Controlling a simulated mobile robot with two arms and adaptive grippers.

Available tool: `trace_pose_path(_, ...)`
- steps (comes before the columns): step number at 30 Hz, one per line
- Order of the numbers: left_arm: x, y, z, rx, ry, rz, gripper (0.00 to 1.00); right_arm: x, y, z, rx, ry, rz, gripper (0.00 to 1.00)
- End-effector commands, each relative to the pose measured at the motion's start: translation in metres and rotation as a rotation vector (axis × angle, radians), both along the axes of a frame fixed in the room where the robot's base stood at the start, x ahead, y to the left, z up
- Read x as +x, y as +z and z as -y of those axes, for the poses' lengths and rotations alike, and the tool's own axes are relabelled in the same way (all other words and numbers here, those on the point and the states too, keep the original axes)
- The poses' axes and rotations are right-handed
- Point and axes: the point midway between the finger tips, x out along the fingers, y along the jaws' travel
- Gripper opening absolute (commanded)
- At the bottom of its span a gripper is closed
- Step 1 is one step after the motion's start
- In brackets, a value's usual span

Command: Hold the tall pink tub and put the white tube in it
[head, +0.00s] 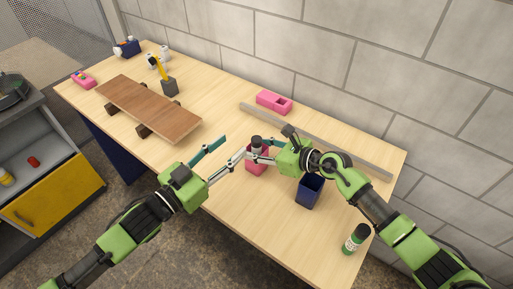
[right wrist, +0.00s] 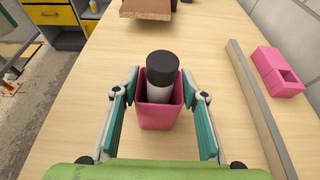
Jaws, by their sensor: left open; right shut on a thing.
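The pink tub (head: 257,167) stands on the table near the middle; it also shows in the right wrist view (right wrist: 158,117). The white tube (right wrist: 158,93) with a black cap stands upright inside the tub, its top above the rim; its cap shows in the head view (head: 256,141). My right gripper (right wrist: 160,82) has one finger on each side of the tub and is shut on it. My left gripper (head: 233,147) is open and empty, just left of the tub, its fingers spread.
A navy tub (head: 310,191) stands right of the pink one, and a green bottle (head: 355,239) nearer the front right. A grey bar (head: 330,142) and a pink block (head: 274,102) lie along the wall side. A brown board (head: 150,107) rests on supports at the left.

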Motion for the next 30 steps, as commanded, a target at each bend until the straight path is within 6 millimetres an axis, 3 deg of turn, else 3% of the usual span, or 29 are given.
trace_pose_path(10, -0.003, 0.0, -0.003, 0.001, 0.0, 0.001, 0.4, 0.0, 0.0, 0.0, 0.0, 0.0, 0.0, 0.19)
trace_pose_path(11, -0.003, 0.0, -0.003, 0.001, 0.0, 0.001, 0.4, 0.0, 0.0, 0.0, 0.0, 0.0, 0.0, 0.45)
trace_pose_path(12, -0.003, 0.0, -0.003, 0.001, 0.0, 0.001, 0.4, 0.0, 0.0, 0.0, 0.0, 0.0, 0.0, 0.55)
trace_pose_path(13, -0.003, 0.0, -0.002, 0.0, 0.0, 0.0, 0.4, 0.0, 0.0, 0.0, 0.0, 0.0, 0.0, 0.59)
trace_pose_path(24, -0.002, 0.0, -0.002, 0.0, 0.0, 0.0, 0.4, -0.001, 0.001, 0.002, 0.0, 0.0, 0.0, 0.59)
trace_pose_path(30, -0.002, 0.0, -0.002, 0.0, 0.0, 0.0, 0.4, -0.014, 0.009, 0.021, -0.003, -0.001, 0.0, 0.59)
